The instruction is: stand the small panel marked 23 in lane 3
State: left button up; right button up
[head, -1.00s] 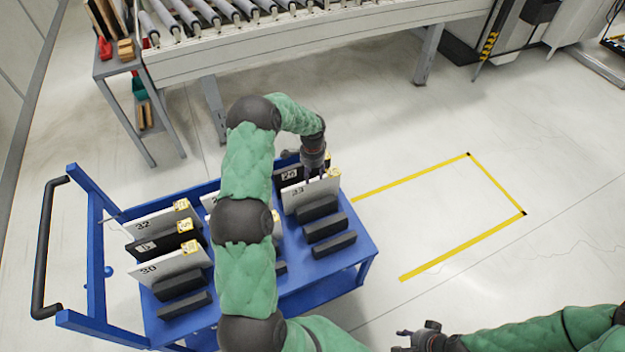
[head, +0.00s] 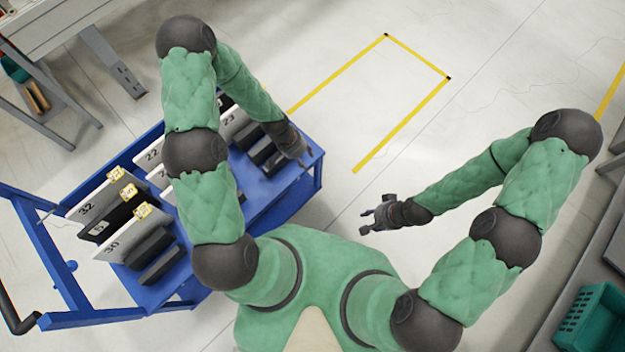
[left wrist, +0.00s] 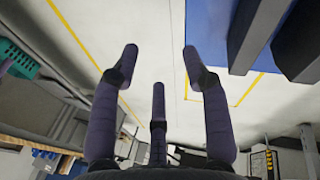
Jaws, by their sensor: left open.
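The white small panel marked 23 (head: 232,120) stands on the blue cart in its right-hand column, behind dark blocks (head: 262,150). My left arm hides part of the column, and I cannot read any lane marking. My left gripper (head: 303,160) is at the cart's right edge, to the right of panel 23 and apart from it. In the left wrist view its fingers (left wrist: 160,70) are spread with nothing between them. My right gripper (head: 372,217) is empty and open, over the floor right of the cart.
The blue cart (head: 185,292) also holds panels marked 32 (head: 88,207), 30 (head: 112,246) and 22 (head: 153,155). A green crate (head: 592,318) is at the lower right. The yellow-taped floor (head: 385,90) is clear.

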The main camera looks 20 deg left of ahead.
pick_arm(q)
jog(key=s+d+n, duration=0.3)
jog(key=s+d, duration=0.4)
jog(key=s, duration=0.6)
jog(key=shift+s+d+n, duration=0.15)
jog(key=shift+d+n, duration=0.15)
jog(key=shift+d, duration=0.1)
